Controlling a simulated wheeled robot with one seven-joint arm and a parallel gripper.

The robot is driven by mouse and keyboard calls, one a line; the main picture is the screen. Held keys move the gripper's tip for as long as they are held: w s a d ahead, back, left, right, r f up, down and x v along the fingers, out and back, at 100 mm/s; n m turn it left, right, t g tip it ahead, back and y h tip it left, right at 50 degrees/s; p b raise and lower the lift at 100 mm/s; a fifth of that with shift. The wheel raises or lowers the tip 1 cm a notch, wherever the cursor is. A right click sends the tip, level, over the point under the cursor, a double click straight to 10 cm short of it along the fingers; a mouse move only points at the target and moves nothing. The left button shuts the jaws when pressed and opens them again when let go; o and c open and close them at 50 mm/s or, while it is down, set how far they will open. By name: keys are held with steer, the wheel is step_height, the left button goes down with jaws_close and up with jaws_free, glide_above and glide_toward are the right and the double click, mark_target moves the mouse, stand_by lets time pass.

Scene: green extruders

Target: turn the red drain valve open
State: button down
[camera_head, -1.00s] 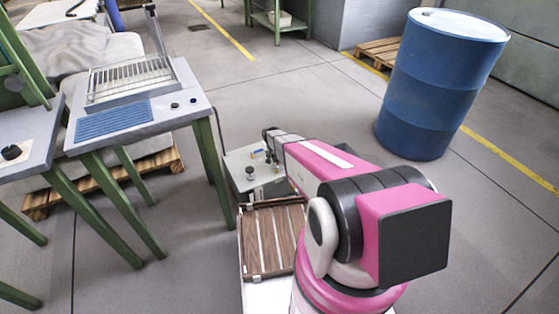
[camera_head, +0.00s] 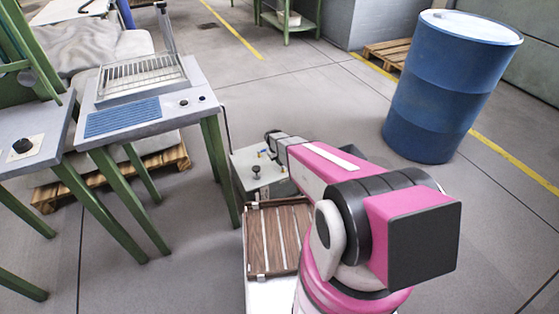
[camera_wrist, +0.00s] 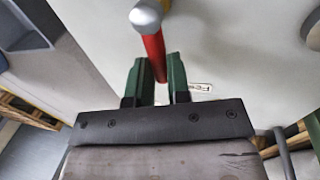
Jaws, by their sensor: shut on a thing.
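The red drain valve (camera_wrist: 154,55) shows in the wrist view as a red lever with a rounded silver end. It runs down from the silver end to between the green fingers of my gripper (camera_wrist: 158,82). The fingers are shut on the lever, one on each side. The lever stands in front of a pale panel (camera_wrist: 225,45). In the head view my arm reaches over a grey box (camera_head: 243,160) with a dark knob on top. My fingertips and the red valve are hidden in that view.
A green-legged table (camera_head: 205,93) with a wire rack stands left of the box. A slatted wooden tray (camera_head: 280,235) lies in front of it. A blue drum (camera_head: 450,85) stands at the right. Grey floor is open between box and drum.

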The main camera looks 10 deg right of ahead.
stand_by(0.3)
steer(key=c, duration=1.1)
jaws_free()
steer(key=shift+r, duration=0.1)
steer(key=r, duration=0.3)
steer(key=a+r, duration=0.1)
steer(key=r, duration=0.3)
steer(key=a+r, duration=0.1)
steer(key=r, duration=0.2)
steer(key=shift+s+r, duration=0.25)
steer(key=shift+s, duration=0.1)
steer(key=s+d+r+m, duration=0.1)
steer(key=s+d+r, duration=0.1)
steer(key=s+r, duration=0.4)
steer(key=s+d+r+m+y, duration=0.1)
steer(key=s+d+r, duration=0.2)
steer(key=s+r, duration=0.4)
steer(key=s+d+r+m+y, duration=0.1)
steer(key=s+d+r, duration=0.2)
steer(key=s+r, duration=0.4)
steer(key=shift+s+r+m+g, duration=0.15)
steer(key=shift+s+m+g, duration=0.05)
steer(key=shift+s, duration=0.75)
steer(key=shift+s+r+m+g, duration=0.1)
steer(key=shift+s+m+g, duration=0.1)
steer(key=shift+s, duration=0.7)
